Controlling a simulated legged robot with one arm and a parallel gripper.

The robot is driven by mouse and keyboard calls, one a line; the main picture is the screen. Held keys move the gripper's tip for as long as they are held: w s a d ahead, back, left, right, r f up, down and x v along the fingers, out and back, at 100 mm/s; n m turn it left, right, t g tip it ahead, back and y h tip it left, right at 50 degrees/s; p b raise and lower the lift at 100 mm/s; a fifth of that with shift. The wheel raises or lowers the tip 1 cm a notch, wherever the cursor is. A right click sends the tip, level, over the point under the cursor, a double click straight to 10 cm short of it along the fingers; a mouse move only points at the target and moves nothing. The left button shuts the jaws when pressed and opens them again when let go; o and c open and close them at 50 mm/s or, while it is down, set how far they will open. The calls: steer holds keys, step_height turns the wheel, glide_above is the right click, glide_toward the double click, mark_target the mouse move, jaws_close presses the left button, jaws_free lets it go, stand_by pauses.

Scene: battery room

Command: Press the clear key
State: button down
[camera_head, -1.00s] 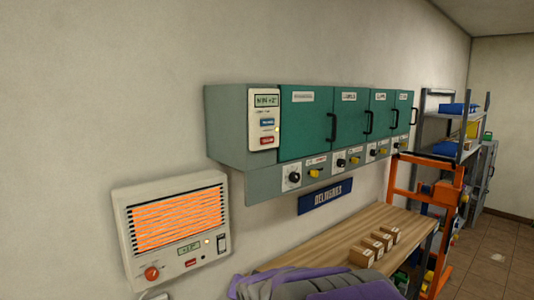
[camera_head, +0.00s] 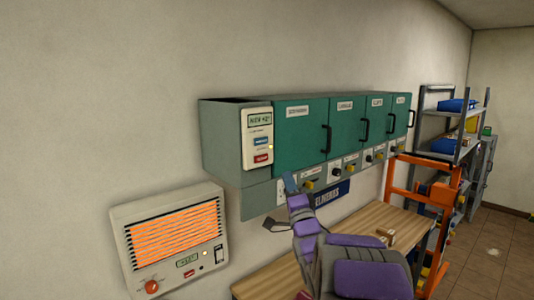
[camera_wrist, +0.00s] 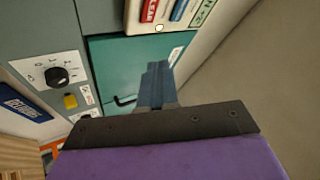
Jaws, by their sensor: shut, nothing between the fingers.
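The clear key (camera_head: 261,158) is a small red key low on the white control panel (camera_head: 248,152) at the left end of the green cabinet row. A blue key (camera_head: 261,141) and a small display (camera_head: 260,120) sit above it. In the wrist view, which is turned over, the red clear key (camera_wrist: 149,10) shows at the top edge with its lettering partly readable. My gripper (camera_head: 289,181) is shut and empty, below and right of the key and apart from it in the picture. Its blue fingers also show in the wrist view (camera_wrist: 155,82).
Knobs and yellow switches line the strip under the cabinet doors (camera_head: 302,130); one black knob (camera_wrist: 57,76) shows in the wrist view. A glowing heater (camera_head: 172,235) hangs at lower left. A wooden bench (camera_head: 270,277) and an orange frame (camera_head: 437,190) stand right.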

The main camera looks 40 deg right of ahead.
mark_target(261, 159)
step_height(261, 159, up, 3)
steer(key=s+a+t, duration=0.2)
steer(key=w+p, duration=0.1)
steer(key=w, duration=0.7)
steer(key=shift+w+d, duration=0.15)
steer(key=shift+w, duration=0.25)
stand_by(1.5)
